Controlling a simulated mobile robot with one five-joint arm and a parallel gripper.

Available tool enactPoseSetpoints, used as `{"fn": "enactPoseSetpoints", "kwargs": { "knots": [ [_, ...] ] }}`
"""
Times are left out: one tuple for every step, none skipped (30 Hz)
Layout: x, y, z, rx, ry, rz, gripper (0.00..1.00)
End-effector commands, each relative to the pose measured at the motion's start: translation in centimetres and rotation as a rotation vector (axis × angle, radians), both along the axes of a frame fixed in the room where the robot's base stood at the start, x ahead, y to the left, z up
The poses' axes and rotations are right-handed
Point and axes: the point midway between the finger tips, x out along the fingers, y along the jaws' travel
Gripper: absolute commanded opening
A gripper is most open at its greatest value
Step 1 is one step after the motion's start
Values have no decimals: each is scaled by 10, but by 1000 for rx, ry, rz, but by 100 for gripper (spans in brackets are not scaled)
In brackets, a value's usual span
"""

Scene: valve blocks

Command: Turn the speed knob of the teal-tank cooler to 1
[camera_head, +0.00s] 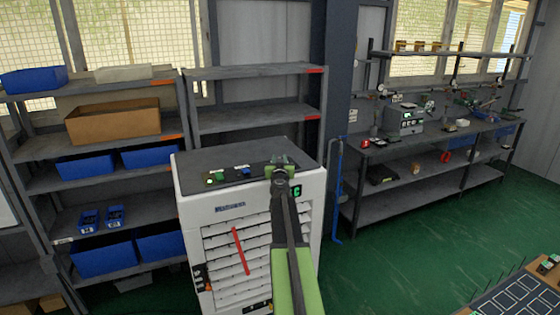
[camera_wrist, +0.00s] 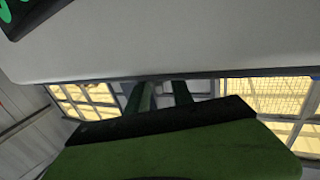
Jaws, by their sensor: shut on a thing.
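The white cooler (camera_head: 248,240) stands upright in the middle of the head view, with a louvred front and a dark top. A dark control strip (camera_head: 228,174) with small knobs, one of them blue (camera_head: 246,170), runs along the top's front edge. My gripper (camera_head: 281,163) is at the right end of this strip, shut on a knob that its fingers hide. The knob's setting cannot be read. In the wrist view the two green fingers (camera_wrist: 163,95) reach past the edge of a pale panel (camera_wrist: 180,45); their tips are hidden. I cannot make out a teal tank.
A red strip (camera_head: 240,251) hangs on the cooler's front. Shelves with blue bins (camera_head: 100,257) and a cardboard box (camera_head: 113,122) stand to the left and behind. A workbench (camera_head: 425,150) stands at the right. Green floor (camera_head: 400,250) is clear between.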

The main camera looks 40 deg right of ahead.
Motion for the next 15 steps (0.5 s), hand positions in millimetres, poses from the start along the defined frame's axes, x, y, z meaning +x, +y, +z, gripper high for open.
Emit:
{"fn": "enactPoseSetpoints", "kwargs": {
  "knots": [
    [-1,-1,0,-1,1,-2,30],
    [-1,-1,0,-1,1,-2,34],
    [-1,-1,0,-1,1,-2,40],
    [-1,-1,0,-1,1,-2,43],
    [-1,-1,0,-1,1,-1,47],
    [-1,-1,0,-1,1,-1,49],
    [-1,-1,0,-1,1,-1,49],
    [0,-1,0,-1,1,-1,49],
    [0,-1,0,0,0,-1,49],
    [0,-1,0,0,0,-1,49],
    [0,-1,0,0,0,-1,49],
    [0,-1,0,0,0,-1,49],
    [-1,-1,0,0,0,-1,49],
    [-1,0,0,0,0,0,49],
    [-3,2,0,0,0,0,49]
  ]
}}
